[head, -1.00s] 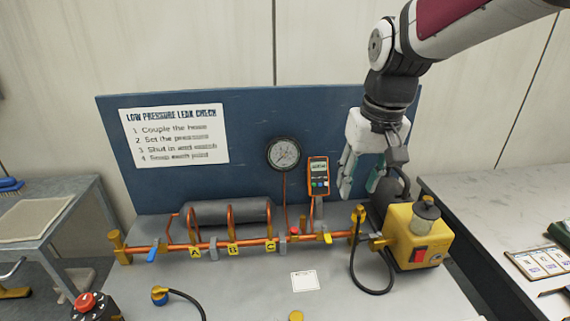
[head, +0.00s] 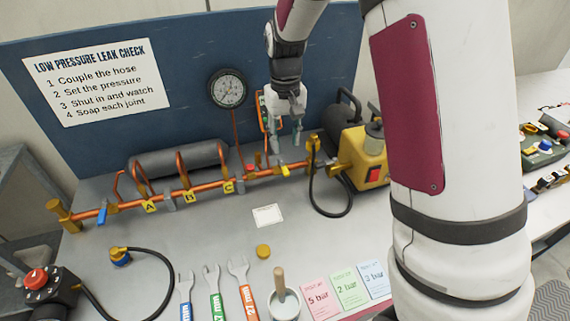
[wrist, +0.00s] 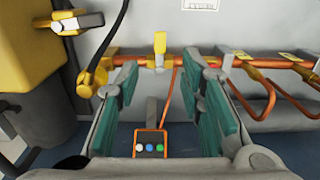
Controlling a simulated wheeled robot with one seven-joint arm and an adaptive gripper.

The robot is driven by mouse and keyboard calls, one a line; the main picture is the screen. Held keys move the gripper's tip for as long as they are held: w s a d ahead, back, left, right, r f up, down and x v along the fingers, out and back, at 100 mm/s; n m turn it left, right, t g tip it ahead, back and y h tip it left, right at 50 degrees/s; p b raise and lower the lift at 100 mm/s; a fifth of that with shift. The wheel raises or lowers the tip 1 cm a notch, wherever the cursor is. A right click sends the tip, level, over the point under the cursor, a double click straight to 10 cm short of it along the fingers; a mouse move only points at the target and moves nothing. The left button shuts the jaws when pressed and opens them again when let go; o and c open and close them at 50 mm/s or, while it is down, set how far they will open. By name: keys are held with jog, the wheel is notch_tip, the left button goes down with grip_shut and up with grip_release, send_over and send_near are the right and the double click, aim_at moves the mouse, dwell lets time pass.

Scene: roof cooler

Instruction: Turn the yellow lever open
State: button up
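The yellow lever (head: 284,170) is on the right end of the copper pipe (head: 205,189), just left of the yellow pump. In the wrist view the lever (wrist: 160,43) stands crosswise to the pipe, near the middle of the top. My gripper (head: 287,138) is above and just behind the lever in the head view, pointing down. In the wrist view its two teal-padded fingers (wrist: 162,70) are apart, with nothing held between them. The lever shows in the space beyond the fingertips, and I cannot tell whether they touch it.
The yellow pump (head: 360,155) with a black hose stands right of the lever. An orange meter (wrist: 150,143) is behind my gripper. A blue lever (head: 102,216) is at the pipe's left end. Wrenches (head: 213,288), a pot (head: 285,303) and cards lie in front.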

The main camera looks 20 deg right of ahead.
aim_at(285, 170)
notch_tip(285, 170, down, 10)
jog(key=shift+r, duration=0.25)
grip_shut()
